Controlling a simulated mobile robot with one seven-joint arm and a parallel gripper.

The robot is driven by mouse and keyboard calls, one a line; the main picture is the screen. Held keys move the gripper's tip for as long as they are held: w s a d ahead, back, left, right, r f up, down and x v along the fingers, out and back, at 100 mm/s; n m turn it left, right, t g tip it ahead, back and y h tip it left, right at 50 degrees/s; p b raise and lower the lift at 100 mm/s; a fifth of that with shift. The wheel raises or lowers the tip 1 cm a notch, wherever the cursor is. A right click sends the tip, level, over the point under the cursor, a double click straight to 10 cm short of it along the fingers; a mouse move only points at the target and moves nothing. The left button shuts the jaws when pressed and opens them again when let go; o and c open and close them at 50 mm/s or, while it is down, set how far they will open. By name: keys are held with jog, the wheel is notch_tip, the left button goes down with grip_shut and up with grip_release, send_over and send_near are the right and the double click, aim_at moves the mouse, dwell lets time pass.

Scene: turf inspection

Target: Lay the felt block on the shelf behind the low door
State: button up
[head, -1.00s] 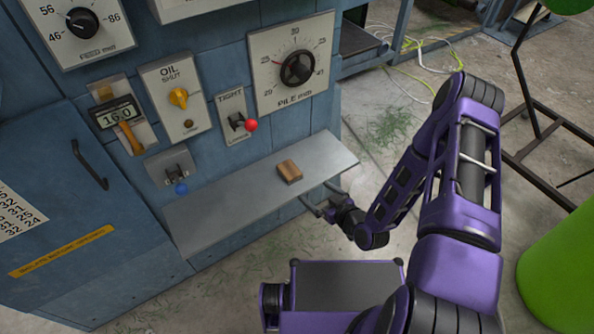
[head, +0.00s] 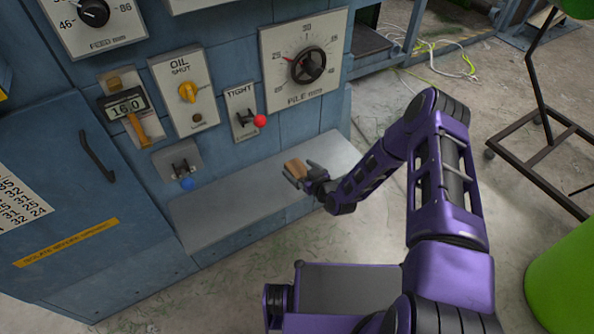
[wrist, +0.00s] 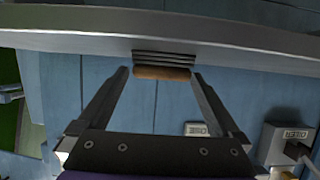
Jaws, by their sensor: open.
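The felt block (head: 296,168) lies on the grey metal ledge (head: 220,204) of the blue machine. It has a brown top and dark layered sides in the wrist view (wrist: 162,73). My gripper (head: 298,177) is open at the ledge, its fingers reaching to either side of the block. The wrist view shows the block between the fingertips, with a gap on each side. The low blue door (head: 60,175) at left, with a dark bar handle (head: 97,157), looks shut. The shelf behind it is hidden.
Above the ledge are a red-knobbed lever (head: 250,120), a blue-knobbed lever (head: 182,175), the oil switch (head: 188,93) and the pile dial (head: 306,66). A green bin (head: 565,275) and a dark stand (head: 545,160) are at right. Most of the ledge is bare.

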jog(key=shift+x, duration=1.05)
jog(key=c, duration=1.4)
